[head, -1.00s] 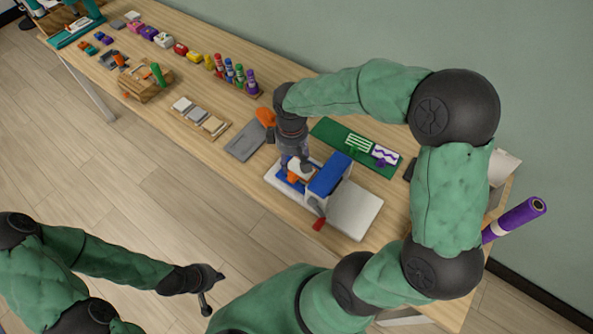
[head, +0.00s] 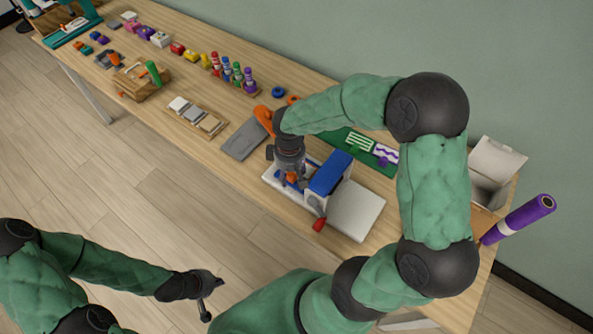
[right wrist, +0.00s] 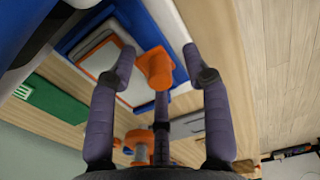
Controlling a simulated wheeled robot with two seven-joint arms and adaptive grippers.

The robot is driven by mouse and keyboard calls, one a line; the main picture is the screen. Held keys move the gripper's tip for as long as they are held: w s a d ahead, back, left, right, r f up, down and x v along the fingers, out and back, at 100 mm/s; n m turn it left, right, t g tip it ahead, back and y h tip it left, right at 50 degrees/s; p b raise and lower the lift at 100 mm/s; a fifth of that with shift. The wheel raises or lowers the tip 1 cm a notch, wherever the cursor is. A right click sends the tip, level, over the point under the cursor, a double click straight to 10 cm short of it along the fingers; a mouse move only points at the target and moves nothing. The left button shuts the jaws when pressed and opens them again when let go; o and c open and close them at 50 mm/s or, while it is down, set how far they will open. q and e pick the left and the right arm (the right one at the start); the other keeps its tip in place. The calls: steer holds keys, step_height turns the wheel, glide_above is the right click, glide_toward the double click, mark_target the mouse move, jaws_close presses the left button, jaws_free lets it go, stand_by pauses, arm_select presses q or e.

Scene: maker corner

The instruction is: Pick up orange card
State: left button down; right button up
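A press-like device with a white base, blue parts (head: 331,173) and a red-tipped lever stands on the bench. My right gripper (head: 291,180) points down over its left part, where a little orange shows. In the right wrist view the fingers of my right gripper (right wrist: 158,60) are spread. A small orange piece (right wrist: 154,68) shows between the fingertips, with gaps at both sides. A pale panel with an orange edge (right wrist: 101,60) lies in the blue tray beyond; I cannot tell whether it is the orange card. My left gripper (head: 207,290) hangs over the floor, away from the bench.
A grey plate (head: 244,139) and an orange tool (head: 264,117) lie left of the device. A green mat (head: 346,137) is behind it. An open box (head: 496,165) and a purple roll (head: 518,219) are at the right. Several bottles and small items line the bench leftward.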

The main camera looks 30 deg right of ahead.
jaws_close()
steer(key=shift+r, duration=0.1)
